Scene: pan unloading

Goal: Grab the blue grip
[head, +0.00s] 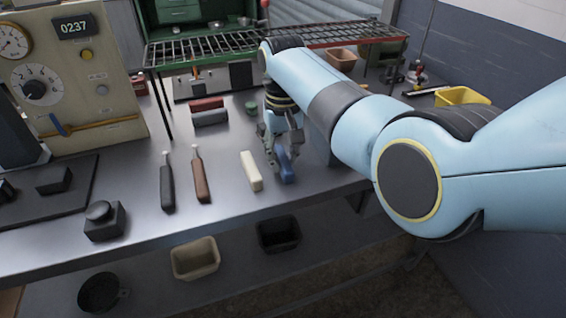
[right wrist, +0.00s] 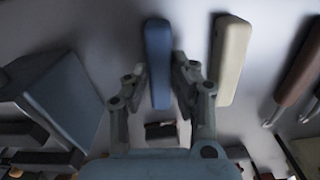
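The blue grip (head: 286,168) lies on the grey metal bench near its front edge. It also shows in the right wrist view (right wrist: 158,50), a long blue bar running between my fingers. My right gripper (head: 281,150) points down over the grip. In the right wrist view my right gripper (right wrist: 160,82) has one finger on each side of the blue grip. The fingers look open, with narrow gaps beside the grip; contact is not clear. My left gripper is not in view.
A cream grip (head: 251,171) lies close beside the blue one. Brown (head: 201,178) and black (head: 167,186) handled tools lie further left. A gauge panel (head: 75,75) stands at the left. A wire rack (head: 215,47) stands behind. Bins (head: 195,258) sit below the bench.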

